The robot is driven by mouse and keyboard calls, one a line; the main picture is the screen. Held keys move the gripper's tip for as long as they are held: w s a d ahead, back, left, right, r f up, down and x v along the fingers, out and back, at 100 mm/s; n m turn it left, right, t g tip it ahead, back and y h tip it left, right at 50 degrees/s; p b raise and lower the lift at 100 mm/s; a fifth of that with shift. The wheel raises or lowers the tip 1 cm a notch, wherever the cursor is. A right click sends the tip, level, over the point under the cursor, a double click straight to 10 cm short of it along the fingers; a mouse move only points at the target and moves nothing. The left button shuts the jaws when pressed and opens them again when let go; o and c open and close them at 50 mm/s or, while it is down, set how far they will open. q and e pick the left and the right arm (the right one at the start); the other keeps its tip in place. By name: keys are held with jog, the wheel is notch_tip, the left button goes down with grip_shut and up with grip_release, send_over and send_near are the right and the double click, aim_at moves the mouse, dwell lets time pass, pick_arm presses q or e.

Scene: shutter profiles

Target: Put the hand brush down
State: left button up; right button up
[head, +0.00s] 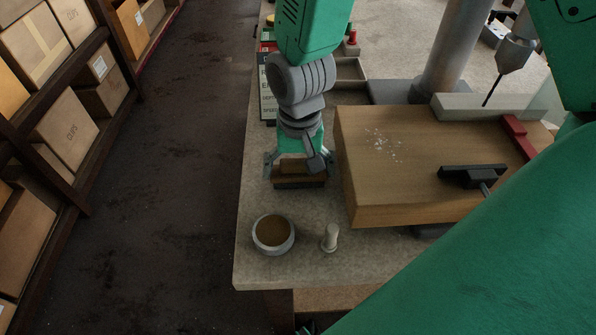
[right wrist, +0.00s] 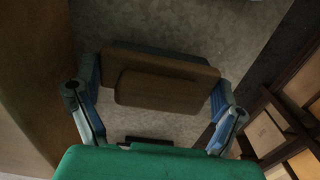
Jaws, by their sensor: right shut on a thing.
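The hand brush (head: 300,181) has a brown wooden back and a dark underside. It is between the fingers of my right gripper (head: 300,165), over the workbench, left of the big wooden block. In the right wrist view the hand brush (right wrist: 160,88) lies level across the gap between the fingers of my right gripper (right wrist: 160,95), which is shut on its ends. The brush is low over the grey benchtop. I cannot tell whether its underside touches it. My left gripper is not in view.
The workbench (head: 262,275) has a round bowl with brown contents (head: 273,233) and a small pale peg (head: 330,238) near its front. The large wooden block (head: 400,185) stands close right of the gripper, below a drill (head: 514,55). Shelves of boxes (head: 65,130) stand left across the floor.

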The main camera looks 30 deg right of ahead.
aim_at(299, 160)
jog(key=shift+w+f, duration=0.1)
jog(key=shift+f, duration=0.45)
jog(key=o, duration=0.8)
jog(key=shift+d, duration=0.1)
jog(key=shift+c, duration=0.2)
notch_tip(299, 160, up, 12)
jog(key=shift+r+p, duration=0.1)
jog(key=shift+p, duration=0.75)
